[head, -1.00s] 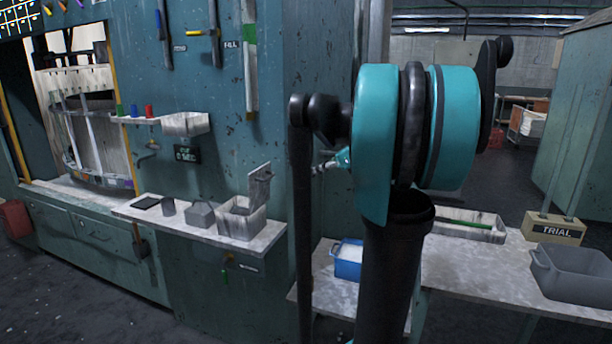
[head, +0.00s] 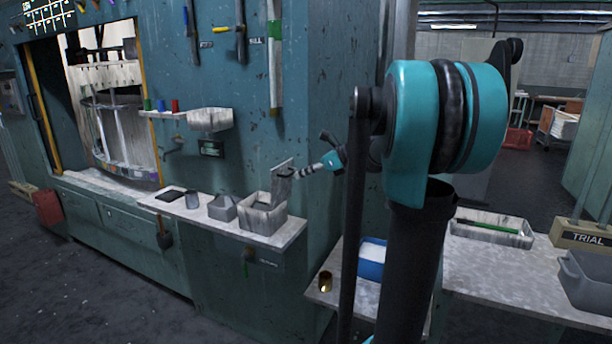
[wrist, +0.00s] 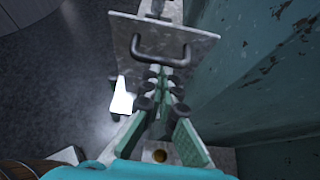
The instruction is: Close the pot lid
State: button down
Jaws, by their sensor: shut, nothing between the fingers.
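The pot (head: 262,222) is a pale, square, open-topped box on the narrow wall shelf in the head view. Its grey lid (head: 281,190) stands raised at the pot's right side. My gripper (head: 291,174) reaches in from the right, at the upper part of the lid, partly covering it. In the wrist view the lid (wrist: 196,47) is a flat plate with a dark bar handle (wrist: 158,57). My shut, empty gripper (wrist: 165,82) is just below that handle in the picture. I cannot tell whether it touches the lid.
On the shelf (head: 288,232), left of the pot, stand a grey container (head: 222,209) and smaller items. The teal wall rises behind. A lower table at the right holds a blue tub (head: 371,262), a brass cup (head: 325,283) and a tray (head: 488,232).

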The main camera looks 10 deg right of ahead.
jog(key=shift+w+a+r+h, duration=0.25)
jog(key=shift+a+r+h, duration=0.05)
jog(key=shift+a, duration=0.05)
dwell(0.3)
